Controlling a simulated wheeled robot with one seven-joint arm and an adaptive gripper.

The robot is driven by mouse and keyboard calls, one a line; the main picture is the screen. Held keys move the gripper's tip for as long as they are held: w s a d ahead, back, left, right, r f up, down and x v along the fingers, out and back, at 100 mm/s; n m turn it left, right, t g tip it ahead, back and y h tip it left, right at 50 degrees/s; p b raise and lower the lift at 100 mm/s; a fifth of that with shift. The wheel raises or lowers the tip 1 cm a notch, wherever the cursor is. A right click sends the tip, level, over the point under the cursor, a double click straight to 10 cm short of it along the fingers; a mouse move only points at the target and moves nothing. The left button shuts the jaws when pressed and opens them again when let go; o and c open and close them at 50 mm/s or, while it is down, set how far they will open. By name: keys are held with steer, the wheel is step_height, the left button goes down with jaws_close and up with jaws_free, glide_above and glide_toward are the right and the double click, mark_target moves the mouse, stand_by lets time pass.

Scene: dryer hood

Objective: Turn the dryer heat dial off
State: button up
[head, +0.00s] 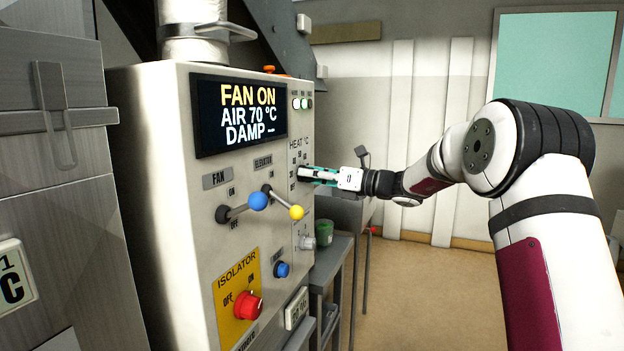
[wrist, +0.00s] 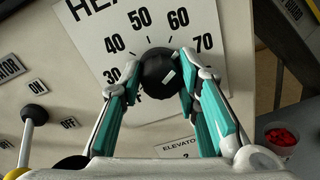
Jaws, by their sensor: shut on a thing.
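The heat dial (wrist: 158,73) is a round black knob in the wrist view, on a white plate (wrist: 105,45) lettered HEA and numbered 30 to 70. A short white mark shows on the right part of its face; which number it points to is hard to tell. My gripper (wrist: 159,70) has its teal-padded fingers on either side of the knob, shut on it. In the head view my gripper (head: 318,175) reaches the panel (head: 185,120) from the right at the HEAT scale and hides the dial. The display (head: 240,115) reads FAN ON, AIR 70 °C, DAMP --.
Left of the dial are the blue-ball fan lever (head: 257,201) and yellow-ball elevator lever (head: 296,212). Below are a red isolator knob (head: 248,305) and a blue knob (head: 282,269). The floor (head: 430,290) there is clear.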

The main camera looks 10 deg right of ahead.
steer(key=n+b, duration=0.2)
steer(key=n, duration=0.2)
steer(key=shift+f+n, duration=0.1)
steer(key=shift+n, duration=0.3)
steer(key=n+b, duration=0.3)
steer(key=n, duration=0.1)
steer(key=shift+f+n+y+b, duration=0.1)
steer(key=shift+n+y+b, duration=0.2)
steer(key=shift+n+y, duration=0.1)
steer(key=n+b, duration=0.4)
steer(key=n, duration=0.1)
steer(key=shift+g, duration=0.3)
steer(key=n+b, duration=0.4)
steer(key=shift+f+n+y+b, duration=0.15)
steer(key=shift+n+y+b, duration=0.2)
steer(key=shift+n+y, duration=0.05)
steer(key=n+b, duration=0.4)
steer(key=shift+n+g+b, duration=0.4)
steer(key=n+b, duration=0.4)
steer(key=shift+n+g, duration=0.3)
steer(key=shift+n, duration=0.1)
steer(key=n+b, duration=0.3)
steer(key=n, duration=0.1)
steer(key=shift+w, duration=0.1)
steer(key=shift+n+h+b, duration=0.3)
steer(key=shift+n+b, duration=0.9)
steer(key=shift+n, duration=0.9)
